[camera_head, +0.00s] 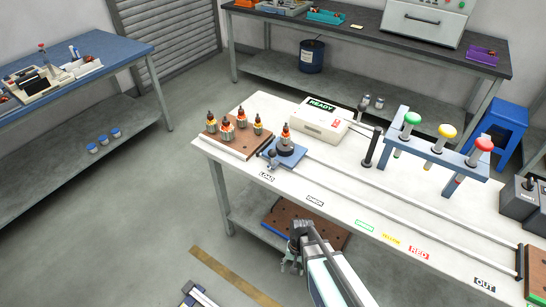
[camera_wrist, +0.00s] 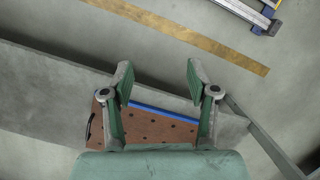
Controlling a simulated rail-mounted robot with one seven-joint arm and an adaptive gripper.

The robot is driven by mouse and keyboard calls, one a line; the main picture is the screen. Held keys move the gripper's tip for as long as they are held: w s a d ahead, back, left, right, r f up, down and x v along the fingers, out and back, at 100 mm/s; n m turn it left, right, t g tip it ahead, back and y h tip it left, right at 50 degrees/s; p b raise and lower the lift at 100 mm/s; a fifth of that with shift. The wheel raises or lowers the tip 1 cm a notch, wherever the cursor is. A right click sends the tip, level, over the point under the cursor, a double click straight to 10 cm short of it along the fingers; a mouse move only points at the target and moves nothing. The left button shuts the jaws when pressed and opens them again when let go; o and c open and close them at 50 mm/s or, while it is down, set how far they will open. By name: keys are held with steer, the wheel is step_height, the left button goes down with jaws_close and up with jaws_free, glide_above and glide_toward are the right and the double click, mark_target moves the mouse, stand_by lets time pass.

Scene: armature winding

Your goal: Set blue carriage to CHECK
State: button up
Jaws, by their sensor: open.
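The blue carriage (camera_head: 273,157) sits at the left end of the rails (camera_head: 400,193) on the white table, near the LOAD label (camera_head: 267,176). It carries one armature (camera_head: 286,138) standing upright on a dark round base. A small label (camera_head: 315,200), probably CHECK but too small to read surely, lies to the right of LOAD. My gripper (camera_head: 291,266) is open and empty, in front of the table and apart from the carriage. In the wrist view my gripper (camera_wrist: 158,78) points down past a brown perforated board (camera_wrist: 160,128); the carriage is not in that view.
A brown board (camera_head: 241,148) with several armatures stands left of the carriage. A white box reading READY (camera_head: 312,121) is behind it. A dark post (camera_head: 372,148) and a rack (camera_head: 432,151) with green, yellow and red handles stand further right. The table's front strip is mostly clear.

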steer(key=w+a+r+t+b, duration=0.1)
steer(key=w+a+r, duration=0.1)
steer(key=w+a, duration=0.55)
steer(key=w+a+r+t+y+b, duration=0.1)
steer(key=w+a+r+y+b, duration=0.1)
steer(key=w+a+r, duration=0.6)
steer(key=w+a+r+t+y+b, duration=0.1)
steer(key=w+a+r, duration=0.35)
steer(key=a, duration=0.45)
step_height(320, 180, up, 36)
steer(key=r+m+h+p, duration=0.1)
steer(key=m+h+p, duration=0.1)
steer(key=p, duration=0.5)
glide_above(273, 150)
steer(key=s+d, duration=0.1)
steer(key=d, duration=0.2)
steer(key=a+f+p, duration=0.1)
steer(key=f, duration=0.4)
steer(key=a+f+p, duration=0.1)
steer(key=f, duration=0.5)
steer(key=w+a+f+p, duration=0.1)
steer(key=f+p, duration=0.1)
steer(key=f, duration=0.3)
steer(key=shift+f, duration=0.4)
